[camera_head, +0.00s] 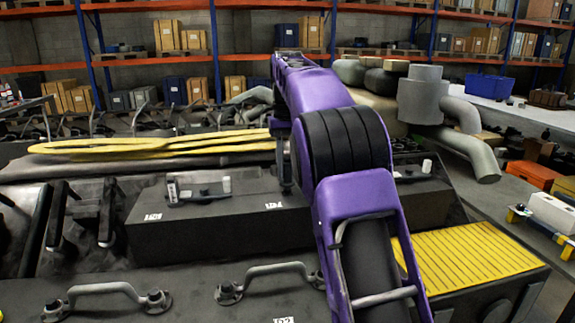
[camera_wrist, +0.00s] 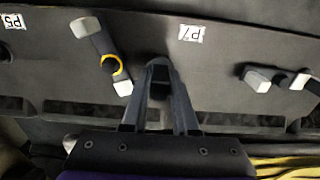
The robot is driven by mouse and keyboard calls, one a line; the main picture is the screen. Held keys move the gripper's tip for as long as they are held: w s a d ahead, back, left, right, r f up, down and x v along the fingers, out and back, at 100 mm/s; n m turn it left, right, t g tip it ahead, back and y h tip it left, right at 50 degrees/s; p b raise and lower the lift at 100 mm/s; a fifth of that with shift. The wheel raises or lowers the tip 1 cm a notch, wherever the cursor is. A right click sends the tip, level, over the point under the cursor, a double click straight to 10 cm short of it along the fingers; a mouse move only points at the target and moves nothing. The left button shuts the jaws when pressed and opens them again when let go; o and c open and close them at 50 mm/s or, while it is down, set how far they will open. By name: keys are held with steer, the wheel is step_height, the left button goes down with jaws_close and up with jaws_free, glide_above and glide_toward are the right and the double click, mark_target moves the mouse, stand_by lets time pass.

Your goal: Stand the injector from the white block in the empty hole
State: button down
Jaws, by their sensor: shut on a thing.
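My gripper (camera_wrist: 158,68) points down at the dark block (camera_wrist: 225,75) in the wrist view, its fingers closed on a dark piece that I take to be the injector; little of it shows. The tag P7 (camera_wrist: 190,33) is just beyond the fingertips. I cannot tell whether the piece is over the hole or in it; the fingers cover that spot. The dark block also shows in the head view (camera_head: 235,222), where my purple arm hides part of it.
A white-ended part with a yellow ring (camera_wrist: 110,62) is left of my fingers; pale-ended parts (camera_wrist: 258,80) are to the right. Curved handles (camera_head: 105,290) rise in front.

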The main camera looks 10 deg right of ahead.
steer(key=shift+f+b, duration=0.65)
steer(key=shift+f, duration=0.65)
steer(key=c, duration=0.6)
jaws_free()
step_height(320, 180, up, 12)
steer(key=p, duration=0.6)
